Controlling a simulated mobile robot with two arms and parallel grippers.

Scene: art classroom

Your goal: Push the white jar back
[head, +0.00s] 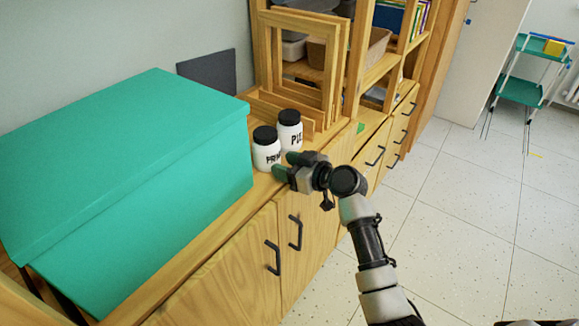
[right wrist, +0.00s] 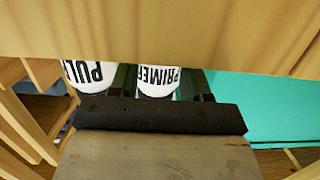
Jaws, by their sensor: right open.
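Two white jars with black lids stand side by side on the wooden cabinet top. One, marked PRIMER (head: 266,153), is nearer and to the left; the other, marked PUL (head: 290,135), is just behind it to the right. My right gripper (head: 286,164) is open at the cabinet's front edge, its fingertips close to the PRIMER jar. In the right wrist view, the PRIMER jar (right wrist: 156,82) shows between the two fingers, and the PUL jar (right wrist: 88,74) is outside them to the left. Contact cannot be told. My left gripper is not in view.
A large teal box (head: 120,150) fills the cabinet top left of the jars. Wooden frames (head: 272,62) stand behind them, and a dark panel (head: 208,72) leans on the wall. Shelves hold a basket (head: 376,48). Open floor lies right, with a green cart (head: 520,88) far off.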

